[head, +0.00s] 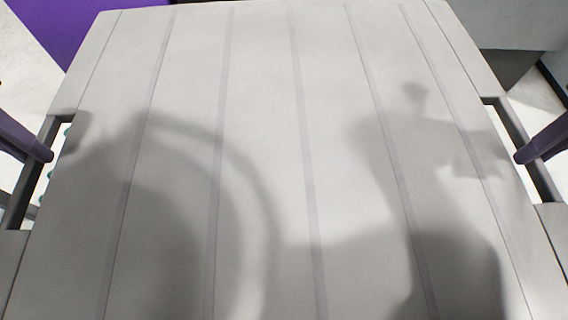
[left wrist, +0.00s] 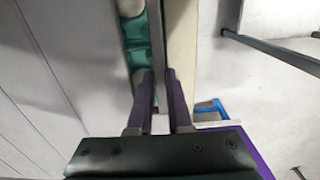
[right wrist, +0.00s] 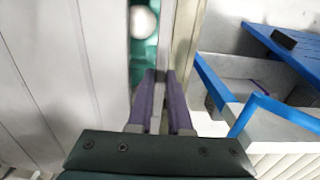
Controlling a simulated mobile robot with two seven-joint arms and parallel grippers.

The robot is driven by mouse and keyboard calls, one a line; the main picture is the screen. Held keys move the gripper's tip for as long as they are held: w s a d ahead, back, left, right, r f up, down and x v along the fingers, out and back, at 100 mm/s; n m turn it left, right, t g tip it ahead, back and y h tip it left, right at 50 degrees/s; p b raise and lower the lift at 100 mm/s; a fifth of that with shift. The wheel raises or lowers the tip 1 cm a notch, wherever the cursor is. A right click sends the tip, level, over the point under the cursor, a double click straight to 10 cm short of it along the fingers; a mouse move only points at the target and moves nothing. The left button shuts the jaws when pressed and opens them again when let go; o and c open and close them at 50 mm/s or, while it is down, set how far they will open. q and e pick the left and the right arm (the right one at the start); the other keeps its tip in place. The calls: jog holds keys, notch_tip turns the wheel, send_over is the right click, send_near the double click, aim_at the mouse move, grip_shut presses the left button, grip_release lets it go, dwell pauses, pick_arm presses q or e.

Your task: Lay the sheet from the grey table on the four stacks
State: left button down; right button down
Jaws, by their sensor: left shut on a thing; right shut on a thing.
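The sheet (head: 265,130) is a broad grey panel with lengthwise seams and a slot at each side; it fills most of the head view. My left gripper (head: 48,154) is shut on the bar along its left slot, also seen in the left wrist view (left wrist: 160,75). My right gripper (head: 519,156) is shut on the right bar, also seen in the right wrist view (right wrist: 161,76). Through the slots, green egg trays (left wrist: 137,50) show below, with a white egg (right wrist: 143,22) on the right side. Most of the stacks are hidden; I cannot tell whether the sheet touches them.
A purple surface (head: 45,25) lies beyond the sheet at the far left. A grey block (head: 515,22) with a dark underside stands at the far right. Blue frames (right wrist: 285,108) stand beside the right edge. Pale floor (head: 25,75) shows at the left.

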pick_arm(q)
jog(key=shift+a+f, duration=0.1)
jog(key=shift+f, duration=0.3)
pick_arm(e)
jog(key=shift+d+f, duration=0.1)
jog(key=shift+f, duration=0.35)
pick_arm(q)
jog(key=c, duration=0.8)
grip_release()
jog(key=shift+c, duration=0.2)
pick_arm(e)
jog(key=c, duration=0.8)
grip_release()
jog(key=shift+r, duration=0.1)
jog(key=shift+c, duration=0.2)
pick_arm(q)
jog(key=shift+r, duration=0.15)
pick_arm(e)
jog(key=shift+w+r, duration=0.1)
pick_arm(q)
notch_tip(320, 180, up, 12)
pick_arm(e)
notch_tip(320, 180, up, 12)
